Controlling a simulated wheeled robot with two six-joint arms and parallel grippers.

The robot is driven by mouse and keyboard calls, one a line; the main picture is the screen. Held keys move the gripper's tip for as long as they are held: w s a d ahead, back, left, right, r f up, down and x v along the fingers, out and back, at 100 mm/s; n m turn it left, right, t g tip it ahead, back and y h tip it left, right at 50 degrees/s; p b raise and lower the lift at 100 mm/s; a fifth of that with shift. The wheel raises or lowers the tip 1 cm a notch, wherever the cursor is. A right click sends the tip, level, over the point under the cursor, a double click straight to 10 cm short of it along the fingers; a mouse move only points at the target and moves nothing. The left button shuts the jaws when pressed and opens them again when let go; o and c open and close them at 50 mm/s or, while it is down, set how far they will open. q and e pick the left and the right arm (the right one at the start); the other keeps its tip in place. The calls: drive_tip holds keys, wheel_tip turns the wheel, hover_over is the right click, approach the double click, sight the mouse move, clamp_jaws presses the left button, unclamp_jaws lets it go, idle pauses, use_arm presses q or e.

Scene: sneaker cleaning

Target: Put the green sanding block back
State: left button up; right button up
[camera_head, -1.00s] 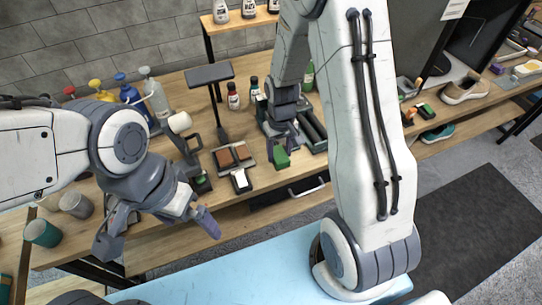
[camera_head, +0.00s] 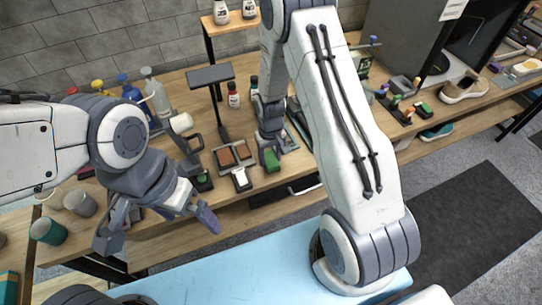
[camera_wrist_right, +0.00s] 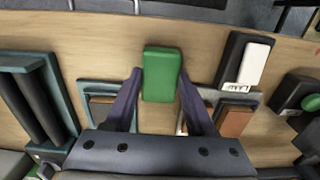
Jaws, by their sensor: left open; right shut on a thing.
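The green sanding block (camera_head: 271,159) is held in my right gripper (camera_head: 269,146), over the front part of the wooden workbench. In the right wrist view the green block (camera_wrist_right: 162,73) sits between the two purple fingers (camera_wrist_right: 161,95), which press on its sides. I cannot tell its exact height over the bench. A tray with brown blocks (camera_head: 233,156) lies just left of it; it also shows in the right wrist view (camera_wrist_right: 235,120). My left gripper (camera_head: 157,228) is open and empty, in front of the bench on the left.
A black block with a white top (camera_head: 241,179) lies near the bench's front edge. A dark piece with a green part (camera_head: 203,183) lies left of it. A teal-framed rack with dark rollers (camera_wrist_right: 42,95) shows in the wrist view. Several bottles (camera_head: 157,96) stand behind.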

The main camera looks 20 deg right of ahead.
sight(270, 159)
drive_tip(key=o, duration=1.3)
drive_tip(key=shift+f, duration=0.1)
drive_tip(key=shift+r, duration=0.5)
wheel_tip(270, 159, up, 11)
drive_tip(key=shift+r+b, duration=0.2)
drive_tip(key=shift+b, duration=0.7)
